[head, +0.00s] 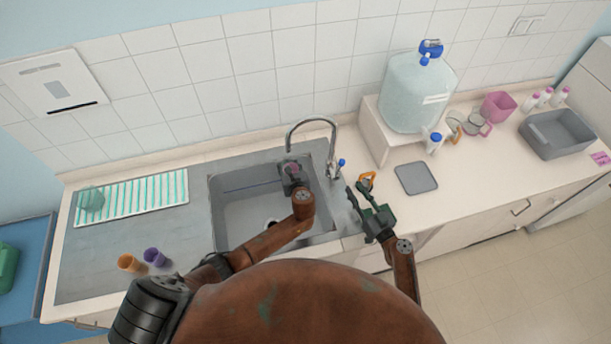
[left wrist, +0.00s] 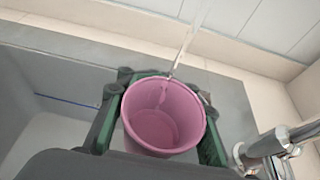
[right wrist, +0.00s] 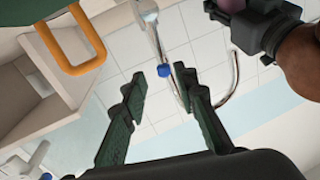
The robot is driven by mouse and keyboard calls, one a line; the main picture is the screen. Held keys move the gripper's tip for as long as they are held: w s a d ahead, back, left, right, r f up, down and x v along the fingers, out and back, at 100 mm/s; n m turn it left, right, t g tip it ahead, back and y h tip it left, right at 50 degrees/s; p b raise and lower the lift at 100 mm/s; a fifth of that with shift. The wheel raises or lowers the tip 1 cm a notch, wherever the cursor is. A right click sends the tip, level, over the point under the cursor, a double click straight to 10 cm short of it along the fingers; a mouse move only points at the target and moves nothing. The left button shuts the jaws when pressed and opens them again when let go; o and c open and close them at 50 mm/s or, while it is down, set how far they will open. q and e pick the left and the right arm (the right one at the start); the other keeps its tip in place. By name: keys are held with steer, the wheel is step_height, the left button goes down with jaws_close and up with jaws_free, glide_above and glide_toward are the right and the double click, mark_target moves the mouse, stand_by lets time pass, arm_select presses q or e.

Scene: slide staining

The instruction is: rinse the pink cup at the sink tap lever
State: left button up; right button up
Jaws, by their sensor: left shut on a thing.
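The pink cup (left wrist: 165,118) is held upright between the fingers of my left gripper (left wrist: 158,112) in the left wrist view. A pale stream, apparently water, runs down into it. In the head view my left gripper (head: 292,178) is over the sink (head: 235,205), beneath the spout of the tap (head: 311,121), and mostly hides the cup. The blue-tipped tap lever (head: 341,162) stands right of the spout. My right gripper (head: 364,206) is open and empty, just right of the lever. In the right wrist view the lever's blue tip (right wrist: 165,71) shows between and beyond its fingertips (right wrist: 163,82).
An orange loop (head: 367,179) is close beside my right gripper. A grey mat (head: 416,178) and a water jug (head: 416,92) on a white stand (head: 380,138) are to the right. Purple (head: 155,256) and orange (head: 130,263) cups stand left of the sink.

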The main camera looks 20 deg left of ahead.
mark_target(338, 169)
steer(key=shift+c, duration=0.4)
steer(key=c, duration=0.3)
steer(key=shift+d+m, duration=0.15)
steer(key=shift+m, duration=0.35)
steer(key=c, duration=0.3)
steer(key=m, duration=0.2)
steer(key=d+m, duration=0.1)
steer(key=m, duration=0.1)
steer(key=r+m, duration=0.1)
steer(key=m, duration=0.1)
steer(key=shift+w+d+t+h, duration=0.25)
steer(key=shift+d+t+h, duration=0.05)
steer(key=shift+d+h, duration=0.1)
jaws_close()
steer(key=d+r+m, duration=0.1)
steer(key=d+m, duration=0.3)
steer(key=m, duration=0.8)
steer(key=w+a+h, duration=0.1)
steer(key=w+a, duration=0.6)
steer(key=a, duration=0.2)
steer(key=shift+w+a+r+t, duration=0.15)
steer(key=shift+a+r+t, duration=0.15)
steer(key=shift+a+r, duration=0.1)
